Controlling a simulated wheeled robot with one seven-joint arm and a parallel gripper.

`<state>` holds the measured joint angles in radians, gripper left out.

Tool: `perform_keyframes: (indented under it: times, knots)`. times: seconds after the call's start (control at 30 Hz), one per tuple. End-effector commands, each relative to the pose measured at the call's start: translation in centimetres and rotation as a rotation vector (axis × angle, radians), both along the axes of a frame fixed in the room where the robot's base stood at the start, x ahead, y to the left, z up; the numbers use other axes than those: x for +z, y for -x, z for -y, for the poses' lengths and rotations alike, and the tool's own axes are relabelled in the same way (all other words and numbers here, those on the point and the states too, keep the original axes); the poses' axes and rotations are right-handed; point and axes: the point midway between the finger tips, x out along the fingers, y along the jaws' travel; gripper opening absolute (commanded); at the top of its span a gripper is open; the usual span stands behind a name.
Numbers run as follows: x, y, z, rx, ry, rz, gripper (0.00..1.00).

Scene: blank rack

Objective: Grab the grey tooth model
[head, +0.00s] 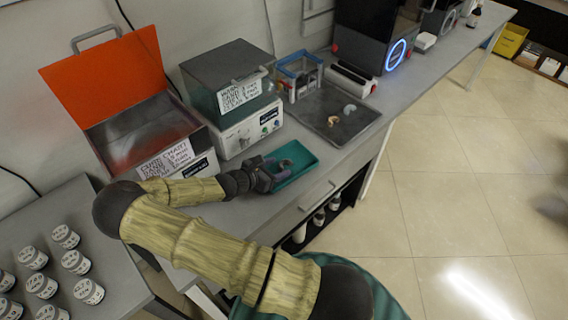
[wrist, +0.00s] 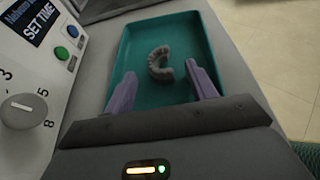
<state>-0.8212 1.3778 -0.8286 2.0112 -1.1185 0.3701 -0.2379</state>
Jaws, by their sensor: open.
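The grey tooth model (wrist: 158,65) is a small horseshoe-shaped arch lying in the teal tray (wrist: 190,28). In the wrist view it sits just beyond and between my two purple fingertips. My gripper (wrist: 162,85) is open and empty, with its fingers apart over the near part of the tray. In the head view my gripper (head: 270,176) is at the left side of the teal tray (head: 307,157). The tooth model (head: 286,165) is small there and partly hard to make out beside the gripper.
A white control box (wrist: 40,80) with a knob stands close on the left. Behind are an open orange-lidded box (head: 110,85) and a grey-lidded unit (head: 215,80). A dark tray (head: 345,130) with small pieces lies farther along the bench. Several labelled jars stand on the left table (head: 110,255).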

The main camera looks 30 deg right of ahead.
Motion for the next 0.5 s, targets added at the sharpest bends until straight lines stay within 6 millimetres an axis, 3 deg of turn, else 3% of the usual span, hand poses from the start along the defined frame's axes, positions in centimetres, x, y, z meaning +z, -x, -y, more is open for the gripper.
perform_keyframes:
  times: [0.23,0.4,0.5]
  knots:
    - [0.01,0.02,-0.02,0.0,0.0,0.0,0.56]
    - [0.01,0.02,-0.02,0.0,0.0,0.0,0.23]
    - [0.02,0.02,-0.02,0.0,0.0,0.0,0.09]
